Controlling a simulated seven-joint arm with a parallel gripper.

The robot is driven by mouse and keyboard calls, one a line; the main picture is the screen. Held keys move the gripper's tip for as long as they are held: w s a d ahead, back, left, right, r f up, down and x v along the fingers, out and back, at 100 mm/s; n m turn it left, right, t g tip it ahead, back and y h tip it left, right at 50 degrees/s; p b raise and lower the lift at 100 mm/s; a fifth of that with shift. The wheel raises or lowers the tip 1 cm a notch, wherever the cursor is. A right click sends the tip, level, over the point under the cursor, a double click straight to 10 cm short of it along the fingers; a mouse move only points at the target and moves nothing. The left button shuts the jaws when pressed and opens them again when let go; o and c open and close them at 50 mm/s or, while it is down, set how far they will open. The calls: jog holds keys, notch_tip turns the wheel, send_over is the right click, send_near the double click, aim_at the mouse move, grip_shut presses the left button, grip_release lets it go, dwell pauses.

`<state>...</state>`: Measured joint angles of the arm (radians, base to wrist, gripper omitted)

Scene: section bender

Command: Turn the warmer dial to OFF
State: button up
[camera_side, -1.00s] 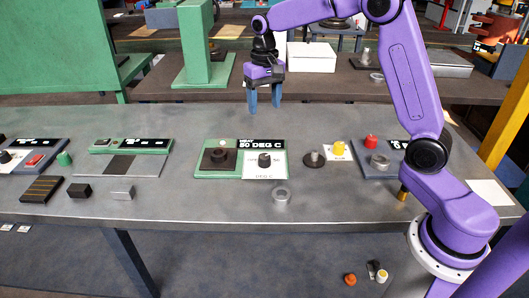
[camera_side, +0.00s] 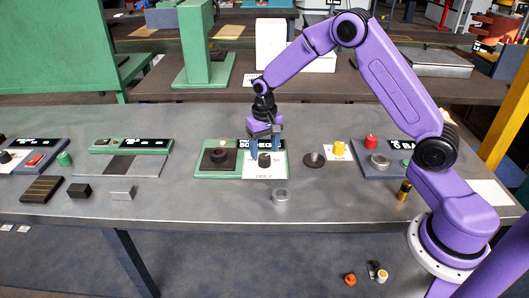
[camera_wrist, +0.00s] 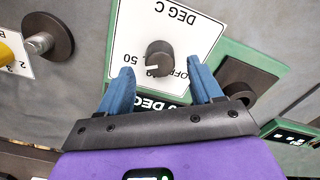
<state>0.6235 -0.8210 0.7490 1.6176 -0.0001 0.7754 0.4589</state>
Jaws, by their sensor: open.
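The warmer dial is a black round knob (camera_side: 264,160) on a white "DEG C" plate (camera_side: 264,174) at the right of the green warmer unit (camera_side: 217,172). In the wrist view the dial (camera_wrist: 159,58) has a white pointer mark, with "OFF" and "50" printed close by. My gripper (camera_side: 267,152) is over the dial, pointing down. In the wrist view its blue fingers (camera_wrist: 163,82) are open, one on each side of the dial's near edge. The dial is not gripped. The display's "DEG C" text is partly hidden behind the gripper.
A dark disc with a grey post (camera_side: 314,158) and a yellow knob (camera_side: 340,148) stand right of the warmer. A metal ring (camera_side: 280,196) lies in front. A dark round piece (camera_side: 218,155) sits on the warmer's left part.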

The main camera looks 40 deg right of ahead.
jog(key=shift+f, duration=1.05)
jog(key=c, duration=1.1)
jog(key=shift+o, duration=0.2)
